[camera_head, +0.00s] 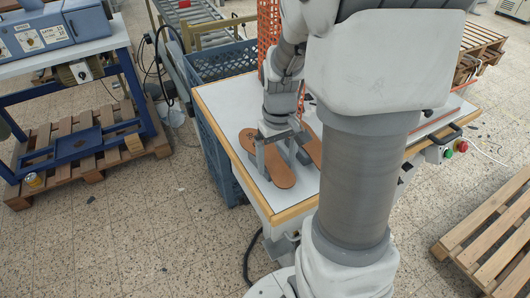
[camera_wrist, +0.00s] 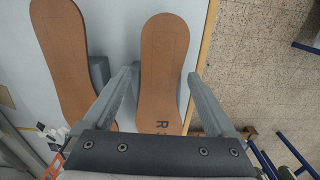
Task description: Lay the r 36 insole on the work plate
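In the head view my gripper (camera_head: 276,152) is over the insole's middle. A second insole (camera_wrist: 62,55) lies to the left in the wrist view and partly behind my arm in the head view (camera_head: 313,147). I cannot make out a work plate.
The white table (camera_head: 226,98) has a wooden edge. Small grey blocks (camera_wrist: 99,72) stand by the insoles. A blue crate (camera_head: 222,62) is behind the table. A blue machine (camera_head: 50,30) stands on a bench at left. Pallets (camera_head: 490,235) lie at right.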

